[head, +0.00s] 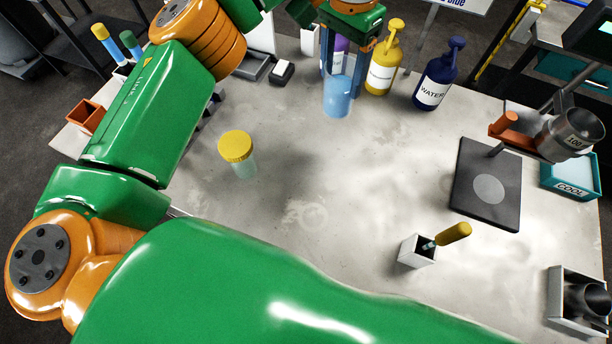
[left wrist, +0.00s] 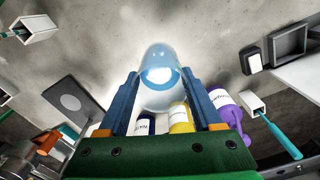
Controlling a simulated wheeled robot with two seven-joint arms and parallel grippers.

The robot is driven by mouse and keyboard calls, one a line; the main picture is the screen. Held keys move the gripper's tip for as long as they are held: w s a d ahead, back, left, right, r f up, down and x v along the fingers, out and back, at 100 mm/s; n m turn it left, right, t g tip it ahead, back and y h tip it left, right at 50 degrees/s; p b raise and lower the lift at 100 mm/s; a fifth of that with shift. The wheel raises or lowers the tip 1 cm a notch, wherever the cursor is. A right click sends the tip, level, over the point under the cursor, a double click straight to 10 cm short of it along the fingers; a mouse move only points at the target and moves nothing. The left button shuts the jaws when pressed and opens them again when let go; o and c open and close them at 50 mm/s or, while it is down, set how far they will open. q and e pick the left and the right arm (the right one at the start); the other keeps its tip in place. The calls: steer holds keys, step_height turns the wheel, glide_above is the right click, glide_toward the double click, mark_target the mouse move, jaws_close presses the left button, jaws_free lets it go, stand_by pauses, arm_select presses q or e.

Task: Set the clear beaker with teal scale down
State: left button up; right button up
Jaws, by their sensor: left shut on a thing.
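The clear beaker (head: 338,98) shows a blue tint and hangs below my left gripper (head: 343,66) at the top middle of the head view. The gripper's two blue fingers are shut on it, one on each side. In the left wrist view the beaker (left wrist: 160,82) sits between the fingertips of the left gripper (left wrist: 161,92), its round form pointing away from the palm. Scale marks cannot be made out. Whether its bottom touches the table (head: 330,180) cannot be told. My right gripper is not in view.
A yellow-lidded jar (head: 237,148) stands left of centre. A yellow bottle (head: 382,72) and a dark blue bottle (head: 434,82) stand close right of the beaker. A dark plate stand (head: 487,180) and a white holder (head: 415,252) are at right. The table's middle is clear.

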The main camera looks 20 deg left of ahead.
arm_select(q)
steer(key=s+a+f+p, duration=0.1)
steer(key=s+f, duration=0.3)
steer(key=s+a+f+p, duration=0.1)
steer(key=s+f, duration=0.3)
steer(key=s+a+f+p, duration=0.1)
steer(key=s+f, duration=0.3)
steer(key=shift+s+a+f, duration=0.15)
steer(key=shift+a+f, duration=0.1)
steer(key=shift+f, duration=0.1)
steer(key=o, duration=1)
steer(key=shift+b, duration=0.3)
steer(key=o, duration=0.5)
steer(key=shift+c, duration=0.2)
